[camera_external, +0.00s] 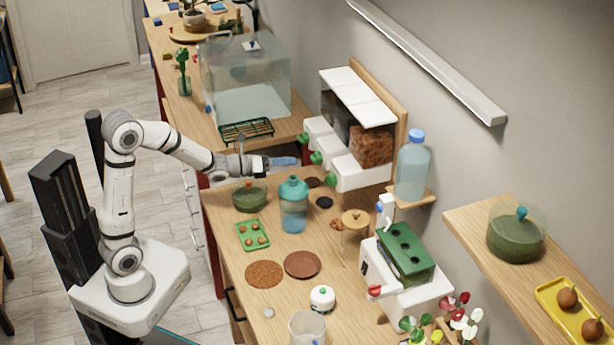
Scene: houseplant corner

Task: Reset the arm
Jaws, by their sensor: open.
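My arm reaches out to the right from my base at the left, bent at the elbow. My gripper (284,162) is at the far end of the wooden worktop (232,200), left of the white dispensers. It is open and points right. A pale blue shape shows at its fingertips; I cannot tell whether it is part of the fingers or a thing behind them.
White dispensers (362,172) with green knobs are close right of my gripper. A clear tank (246,82) and a green wire rack (246,130) are behind it. A blue bottle (412,170) stands on a small wall shelf. Open floor (160,85) lies left of the worktop.

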